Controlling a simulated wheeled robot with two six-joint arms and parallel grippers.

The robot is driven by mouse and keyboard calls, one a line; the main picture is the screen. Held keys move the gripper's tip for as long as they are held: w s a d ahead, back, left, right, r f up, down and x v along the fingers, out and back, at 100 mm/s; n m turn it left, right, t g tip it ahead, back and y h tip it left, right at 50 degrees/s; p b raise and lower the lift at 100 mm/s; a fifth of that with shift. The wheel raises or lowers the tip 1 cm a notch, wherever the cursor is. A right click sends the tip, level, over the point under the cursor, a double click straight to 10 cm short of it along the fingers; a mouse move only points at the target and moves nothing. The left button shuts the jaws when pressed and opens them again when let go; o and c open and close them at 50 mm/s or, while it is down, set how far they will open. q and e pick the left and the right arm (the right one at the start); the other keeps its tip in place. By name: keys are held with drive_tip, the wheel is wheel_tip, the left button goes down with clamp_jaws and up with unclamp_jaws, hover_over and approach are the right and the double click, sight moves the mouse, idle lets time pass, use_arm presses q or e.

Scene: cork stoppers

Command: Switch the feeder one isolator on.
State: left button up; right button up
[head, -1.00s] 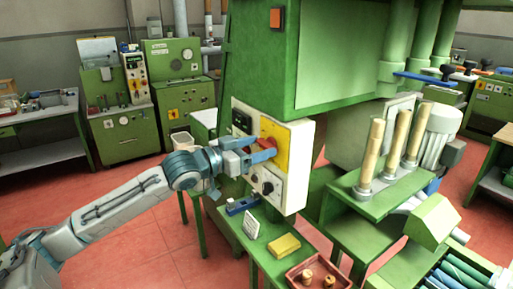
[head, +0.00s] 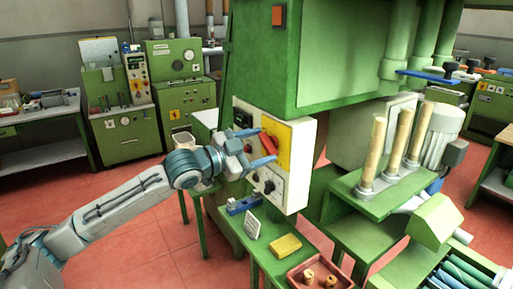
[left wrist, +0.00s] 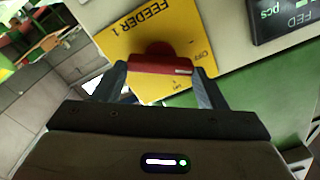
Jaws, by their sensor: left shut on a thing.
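The feeder one isolator is a red handle (head: 268,142) on a yellow plate (head: 283,147), fixed to the cream control box of the green machine. In the left wrist view the red handle (left wrist: 160,66) lies between my fingertips, and the yellow plate (left wrist: 125,50) reads FEEDER 1. Small lettering beside the handle seems to include OFF. My left gripper (head: 265,152) is shut on the handle, one finger at each end of it. In the head view the handle stands tilted. My right gripper is in neither view.
A dark counter display (left wrist: 285,18) and a black knob (head: 269,187) sit close to the isolator. Below are a green bench with a yellow block (head: 285,245) and a red tray (head: 291,283) with corks. Wooden posts (head: 375,150) stand to the right.

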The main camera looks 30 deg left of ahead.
use_arm(q)
drive_tip(key=m, duration=1)
drive_tip(key=shift+b, duration=0.35)
drive_tip(key=shift+m, duration=0.7)
drive_tip(key=o, duration=0.8)
drive_tip(key=shift+c, duration=0.2)
drive_tip(key=shift+o, duration=1.1)
drive_tip(key=shift+w+d, duration=0.1)
drive_tip(key=shift+w, duration=0.05)
drive_tip(key=shift+w+f, duration=0.1)
drive_tip(key=shift+f, duration=0.1)
